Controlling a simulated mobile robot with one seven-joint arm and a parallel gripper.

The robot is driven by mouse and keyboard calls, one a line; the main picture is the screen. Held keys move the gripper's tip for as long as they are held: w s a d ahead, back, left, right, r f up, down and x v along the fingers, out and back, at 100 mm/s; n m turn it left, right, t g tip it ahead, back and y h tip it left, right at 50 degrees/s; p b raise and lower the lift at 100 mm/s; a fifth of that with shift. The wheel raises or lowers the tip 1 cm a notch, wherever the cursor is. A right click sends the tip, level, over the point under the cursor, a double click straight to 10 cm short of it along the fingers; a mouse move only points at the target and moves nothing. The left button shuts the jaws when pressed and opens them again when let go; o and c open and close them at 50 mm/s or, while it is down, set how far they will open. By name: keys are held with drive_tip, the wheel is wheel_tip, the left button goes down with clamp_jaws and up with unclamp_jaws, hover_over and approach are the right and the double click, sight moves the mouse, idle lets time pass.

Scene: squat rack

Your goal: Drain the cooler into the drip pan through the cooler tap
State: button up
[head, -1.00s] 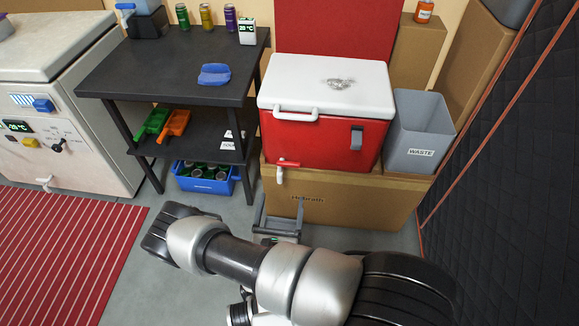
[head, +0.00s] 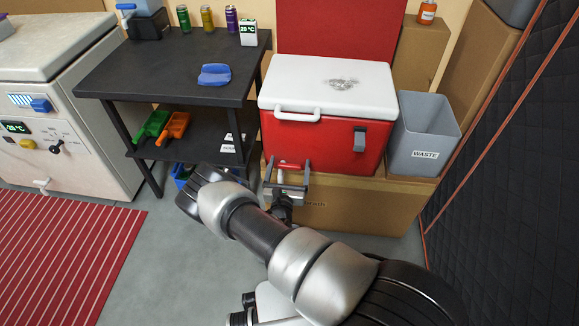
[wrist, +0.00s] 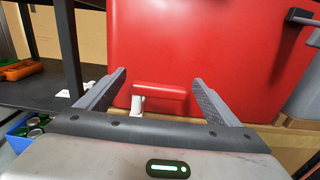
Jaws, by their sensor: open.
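The red cooler (head: 330,142) with a white lid (head: 328,88) stands shut on a cardboard box. Its cooler tap has a red handle (head: 289,165) low on the front; in the wrist view the red handle (wrist: 160,97) has a white spout (wrist: 137,106) at its left end. My gripper (head: 287,178) is open and empty in front of the tap. In the wrist view its fingers (wrist: 159,79) point at the cooler front, one on each side of the handle, with gaps on both sides. I cannot make out a drip pan in any view.
The cardboard box (head: 360,205) lies under the cooler. A grey waste bin (head: 425,140) stands right of it. A dark table (head: 170,70) with a lower shelf is on the left, with a blue crate of cans (wrist: 20,138) below. Grey floor is free at the front left.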

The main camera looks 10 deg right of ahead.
drive_tip(key=shift+w+d, duration=0.1)
drive_tip(key=shift+w, duration=0.15)
drive_tip(key=c, duration=1.5)
